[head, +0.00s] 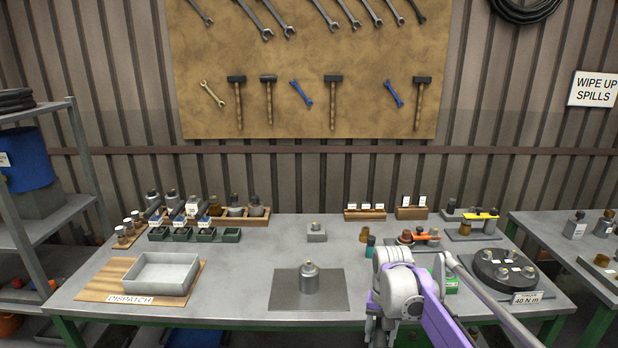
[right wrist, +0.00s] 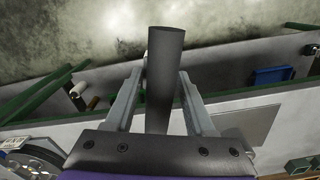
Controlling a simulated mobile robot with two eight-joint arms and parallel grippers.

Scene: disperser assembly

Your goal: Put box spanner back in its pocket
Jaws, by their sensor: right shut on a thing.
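In the right wrist view my right gripper (right wrist: 164,72) is shut on a dark grey cylindrical bar, which I take as the box spanner (right wrist: 165,50). It stands between the two fingers and sticks out past their tips. In the head view my right arm's pale wrist and purple link are over the table's front right; the fingertips and the spanner cannot be made out there. I cannot tell which place is the spanner's pocket. My left gripper is not in view.
On the table (head: 240,265) a metal canister (head: 309,279) stands on a dark mat (head: 340,300). A grey tray (head: 165,285) is at left. A round black fixture (head: 490,285) and tool holders (head: 470,230) are at right. Wooden racks (head: 365,215) line the back.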

